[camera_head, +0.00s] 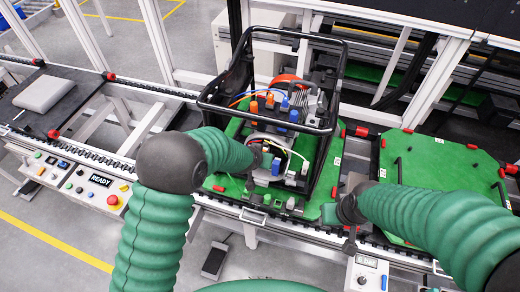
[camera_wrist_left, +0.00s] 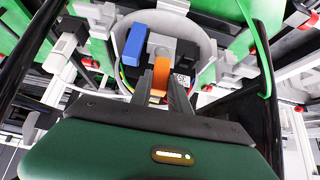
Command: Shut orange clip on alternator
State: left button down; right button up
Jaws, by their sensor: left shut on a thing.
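The alternator's pale round housing (camera_head: 285,143) sits in the near end of a black tubular frame (camera_head: 322,130). The left wrist view shows the housing (camera_wrist_left: 207,48) from close up, with the orange clip (camera_wrist_left: 161,72) inside it. My left gripper (camera_wrist_left: 163,92) is shut on the orange clip, its fingertips around the clip's lower part. In the head view my left gripper (camera_head: 259,152) reaches into the housing, and I cannot make out this clip there. A blue clip (camera_wrist_left: 134,45) stands beside it. My right gripper (camera_head: 346,212) is low, right of the frame; its fingers are not clear.
The frame stands on a green pallet (camera_head: 228,187) on the conveyor. Its black bars are close around my left gripper. Other orange (camera_head: 253,107) and blue (camera_head: 293,115) clips stand behind the housing. A second green pallet (camera_head: 430,158) lies to the right.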

pick_arm(q)
jog(key=shift+w+r+p, duration=0.25)
jog(key=shift+p, duration=0.1)
jog(key=c, duration=1.5)
grip_release()
jog(key=shift+o, duration=1.2)
jog(key=shift+d+f, duration=0.1)
jog(key=shift+f, duration=0.05)
jog(key=shift+w, duration=0.1)
